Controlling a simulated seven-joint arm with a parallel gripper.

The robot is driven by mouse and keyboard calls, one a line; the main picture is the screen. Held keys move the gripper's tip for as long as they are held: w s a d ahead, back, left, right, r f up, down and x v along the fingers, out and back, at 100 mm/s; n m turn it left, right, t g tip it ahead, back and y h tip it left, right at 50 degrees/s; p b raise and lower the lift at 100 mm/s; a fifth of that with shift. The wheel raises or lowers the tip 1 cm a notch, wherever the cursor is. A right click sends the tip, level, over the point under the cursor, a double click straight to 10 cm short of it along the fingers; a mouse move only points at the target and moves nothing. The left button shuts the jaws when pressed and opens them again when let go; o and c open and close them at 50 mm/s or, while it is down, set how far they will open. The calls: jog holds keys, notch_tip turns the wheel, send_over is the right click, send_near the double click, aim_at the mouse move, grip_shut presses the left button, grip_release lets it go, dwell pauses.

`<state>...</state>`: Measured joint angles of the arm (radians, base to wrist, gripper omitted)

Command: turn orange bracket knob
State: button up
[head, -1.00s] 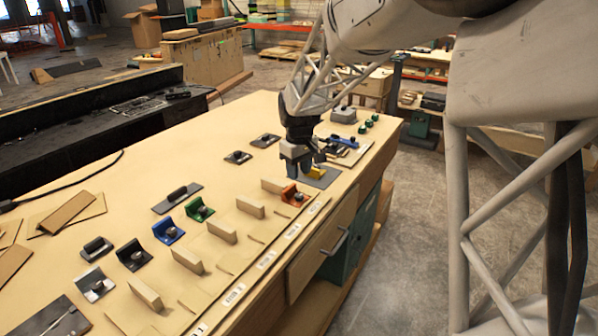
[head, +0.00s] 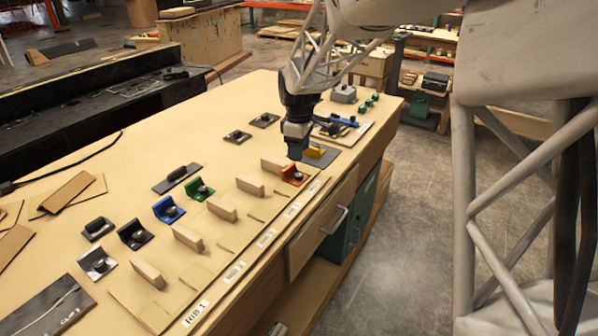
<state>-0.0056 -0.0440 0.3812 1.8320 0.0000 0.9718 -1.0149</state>
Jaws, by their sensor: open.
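The orange bracket (head: 291,176) stands near the front edge of the bench, at the right end of the row of coloured brackets. Its dark knob (head: 299,175) shows on its right side. My gripper (head: 296,156) points down just above and behind the orange bracket. It is open and holds nothing. The fingers overlap in this view, so I cannot tell whether they touch the bracket or knob.
A wooden block (head: 273,167) stands close on the left. Green (head: 198,189), blue (head: 167,209), black and grey brackets continue leftward.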

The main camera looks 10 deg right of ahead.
aim_at(299, 175)
jog(key=shift+f, duration=0.15)
jog(key=shift+f, duration=3.8)
jog(key=c, duration=1)
